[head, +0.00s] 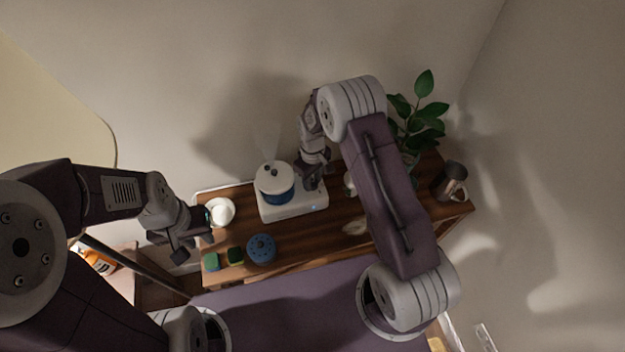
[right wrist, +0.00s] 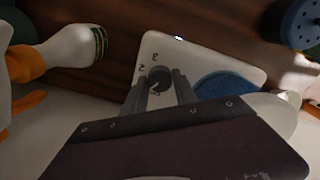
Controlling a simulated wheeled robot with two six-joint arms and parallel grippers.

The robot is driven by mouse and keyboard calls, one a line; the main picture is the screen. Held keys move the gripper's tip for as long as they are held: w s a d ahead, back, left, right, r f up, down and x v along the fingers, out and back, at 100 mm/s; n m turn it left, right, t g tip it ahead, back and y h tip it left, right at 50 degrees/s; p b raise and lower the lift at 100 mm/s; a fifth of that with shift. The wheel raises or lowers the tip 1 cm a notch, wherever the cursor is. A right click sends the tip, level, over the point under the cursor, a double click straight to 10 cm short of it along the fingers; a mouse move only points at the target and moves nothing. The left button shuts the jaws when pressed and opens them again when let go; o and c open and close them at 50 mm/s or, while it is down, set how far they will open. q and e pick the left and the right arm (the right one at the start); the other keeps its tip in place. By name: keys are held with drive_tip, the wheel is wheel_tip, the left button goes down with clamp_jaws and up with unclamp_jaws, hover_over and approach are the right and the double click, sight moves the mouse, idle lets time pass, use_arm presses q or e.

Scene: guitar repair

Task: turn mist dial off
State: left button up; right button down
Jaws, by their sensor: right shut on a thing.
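A white humidifier base (head: 294,208) stands on the wooden shelf, with a blue tank (head: 281,197) and a white lid (head: 274,176) on it. Faint mist rises above the lid. In the right wrist view the dial (right wrist: 159,76) is a dark round knob on the white base, with the numbers 2 and 3 beside it and a small light lit at the base's edge. My right gripper (head: 310,181) is at the base; in the right wrist view its fingers (right wrist: 161,88) are shut on the dial. My left gripper (head: 182,243) hangs left of the shelf; its jaw opening is unclear.
A white round object (head: 220,211) stands at the shelf's left end. A blue round holed thing (head: 261,248) and small green blocks (head: 235,255) lie in front. A leafy plant (head: 420,122) and a dark cup (head: 451,180) are at the right.

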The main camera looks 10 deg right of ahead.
sight(313, 182)
drive_tip(key=n, duration=0.3)
drive_tip(key=shift+n, duration=2.1)
drive_tip(key=c, duration=1)
unclamp_jaws()
drive_tip(key=shift+r, duration=0.1)
wheel_tip(313, 182, up, 9)
drive_tip(key=b, duration=0.1)
